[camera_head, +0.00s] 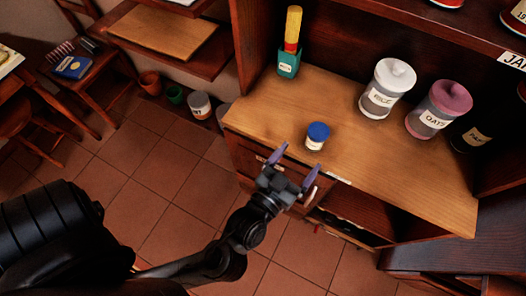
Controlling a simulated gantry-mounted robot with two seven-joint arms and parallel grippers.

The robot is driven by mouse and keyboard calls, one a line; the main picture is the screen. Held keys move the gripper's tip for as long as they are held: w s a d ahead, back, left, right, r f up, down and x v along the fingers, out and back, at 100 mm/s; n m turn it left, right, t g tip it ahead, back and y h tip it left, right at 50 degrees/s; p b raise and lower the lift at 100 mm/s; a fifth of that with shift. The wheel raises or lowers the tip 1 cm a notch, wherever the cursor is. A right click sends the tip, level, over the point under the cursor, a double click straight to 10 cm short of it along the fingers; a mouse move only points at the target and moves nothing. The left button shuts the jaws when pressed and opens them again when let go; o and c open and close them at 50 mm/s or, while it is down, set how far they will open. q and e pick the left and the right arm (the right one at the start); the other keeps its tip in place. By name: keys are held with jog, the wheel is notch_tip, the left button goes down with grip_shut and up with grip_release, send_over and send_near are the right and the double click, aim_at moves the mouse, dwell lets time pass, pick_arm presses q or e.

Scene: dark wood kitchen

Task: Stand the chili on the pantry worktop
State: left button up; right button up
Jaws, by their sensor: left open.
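A small white jar with a blue lid (317,136) stands upright on the wooden worktop (345,155), near its front edge. Its label is too small to read, so I cannot tell for sure that it is the chili. My left gripper (293,165) is open and empty at the front edge of the worktop. Its two purple fingertips point toward the jar and appear apart from it. My right gripper is not in view.
A green container with a red and yellow top (290,45) stands at the back left of the worktop. A RICE jar (384,92) and an OATS jar (437,110) stand at the back right. A dark labelled jar (473,135) is beyond. The worktop's middle is clear.

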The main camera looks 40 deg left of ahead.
pick_arm(q)
notch_tip(320, 180, down, 6)
jog(key=m+g+h, duration=0.1)
jog(key=g+h, duration=0.2)
jog(key=shift+s+r+m, duration=0.15)
jog(key=shift+r+m, duration=0.05)
jog(key=shift+m, duration=0.2)
jog(key=s+a+f+m+g, duration=0.1)
jog(key=s+a+f+g, duration=0.7)
jog(key=s+f+g, duration=0.2)
jog(key=s+g, duration=0.1)
jog(key=s, duration=0.1)
jog(key=shift+s+m+y, duration=0.3)
